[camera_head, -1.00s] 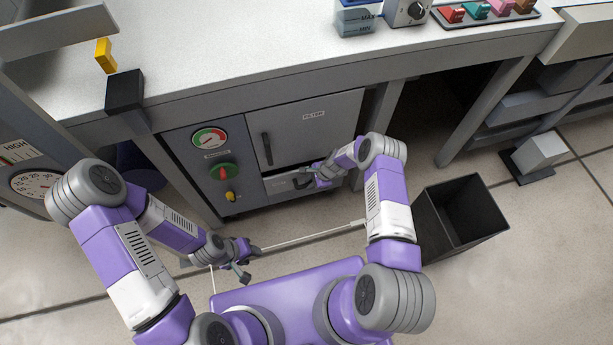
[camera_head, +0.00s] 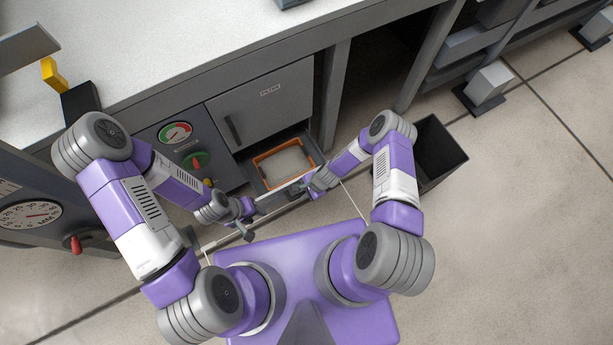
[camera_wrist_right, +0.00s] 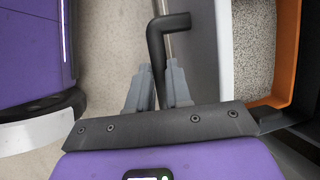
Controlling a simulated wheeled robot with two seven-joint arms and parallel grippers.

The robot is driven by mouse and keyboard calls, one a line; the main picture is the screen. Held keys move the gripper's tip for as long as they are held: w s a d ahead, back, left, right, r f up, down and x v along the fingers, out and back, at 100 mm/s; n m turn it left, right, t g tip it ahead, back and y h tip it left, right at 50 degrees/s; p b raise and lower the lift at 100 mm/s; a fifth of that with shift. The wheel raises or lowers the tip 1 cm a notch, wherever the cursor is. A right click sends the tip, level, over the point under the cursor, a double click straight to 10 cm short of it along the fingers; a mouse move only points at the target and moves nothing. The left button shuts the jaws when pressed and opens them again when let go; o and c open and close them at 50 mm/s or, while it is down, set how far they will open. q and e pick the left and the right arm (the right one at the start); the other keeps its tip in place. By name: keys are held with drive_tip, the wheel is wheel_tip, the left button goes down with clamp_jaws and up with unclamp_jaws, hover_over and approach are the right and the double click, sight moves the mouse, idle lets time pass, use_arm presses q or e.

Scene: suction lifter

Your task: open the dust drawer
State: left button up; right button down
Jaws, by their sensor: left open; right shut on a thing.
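The dust drawer (camera_head: 257,193) is pulled out below the filter door in the head view. Inside it sits an orange-rimmed tray (camera_head: 261,177) with pale grey, grainy contents. My right gripper (camera_head: 307,189) is at the drawer's front. In the right wrist view my right gripper (camera_wrist_right: 158,88) is shut on the black drawer handle (camera_wrist_right: 165,24), with a finger on each side of it. The orange rim (camera_wrist_right: 286,50) shows at the right there. My left gripper (camera_head: 246,223) is open and empty, to the left of the drawer front and near it.
The filter door (camera_head: 270,100) above is closed. A dark open bin (camera_head: 440,150) stands on the floor at the right.

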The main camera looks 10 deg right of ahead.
drive_tip(key=shift+s+d, duration=0.1)
drive_tip(key=shift+s, duration=0.1)
drive_tip(key=c, duration=1.1)
unclamp_jaws()
drive_tip(key=shift+o, duration=0.2)
drive_tip(key=shift+r, duration=0.1)
drive_tip(key=p+v, duration=0.2)
drive_tip(key=v, duration=0.5)
drive_tip(key=shift+p, duration=0.3)
drive_tip(key=shift+r, duration=0.2)
